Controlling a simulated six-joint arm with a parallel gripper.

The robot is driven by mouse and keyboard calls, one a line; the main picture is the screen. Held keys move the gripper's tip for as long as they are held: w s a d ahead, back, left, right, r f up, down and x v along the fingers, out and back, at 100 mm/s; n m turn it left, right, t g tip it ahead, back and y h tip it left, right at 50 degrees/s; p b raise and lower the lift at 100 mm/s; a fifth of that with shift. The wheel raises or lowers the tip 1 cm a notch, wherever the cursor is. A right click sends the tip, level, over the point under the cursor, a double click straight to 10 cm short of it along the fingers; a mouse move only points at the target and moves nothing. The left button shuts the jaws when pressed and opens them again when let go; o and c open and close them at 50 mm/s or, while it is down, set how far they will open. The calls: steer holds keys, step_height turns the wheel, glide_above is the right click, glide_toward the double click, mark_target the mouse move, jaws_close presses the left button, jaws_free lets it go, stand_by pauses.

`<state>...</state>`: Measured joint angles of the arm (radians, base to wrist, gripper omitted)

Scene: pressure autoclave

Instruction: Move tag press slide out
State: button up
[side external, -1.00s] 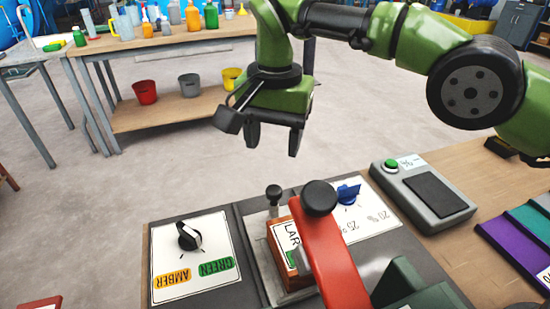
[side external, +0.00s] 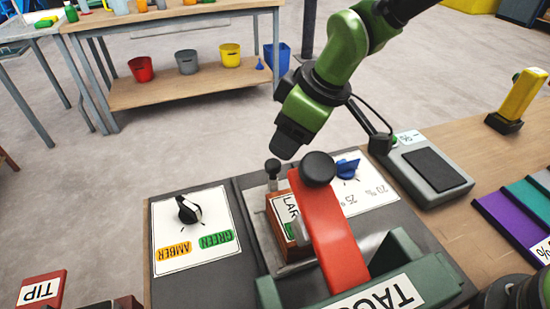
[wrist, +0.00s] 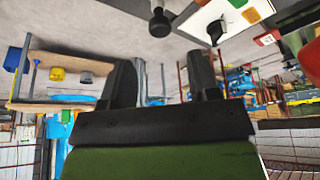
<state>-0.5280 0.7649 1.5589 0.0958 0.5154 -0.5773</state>
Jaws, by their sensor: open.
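The tag press (side external: 390,287) has a red lever (side external: 335,235) with a black knob (side external: 318,168). Its slide (side external: 265,238) carries a brown block (side external: 280,215) with a white label, partly hidden behind the lever. A black slide knob (side external: 273,168) stands upright at the slide's far end; a black knob, seemingly the same one, shows at the top of the wrist view (wrist: 160,24). My gripper (side external: 284,148) is tilted just above and beyond the slide knob, apart from it as far as I can tell. In the wrist view its two fingers (wrist: 160,60) are spread and empty.
A black dial (side external: 188,209) on a white amber/green panel is left of the slide. A blue dial (side external: 347,168) is right of it, close to my gripper. A grey box with a dark pad (side external: 432,170) stands farther right. Open floor lies beyond the bench.

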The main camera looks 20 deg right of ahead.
mark_target(274, 163)
steer(key=x, duration=0.7)
steer(key=shift+f, duration=0.2)
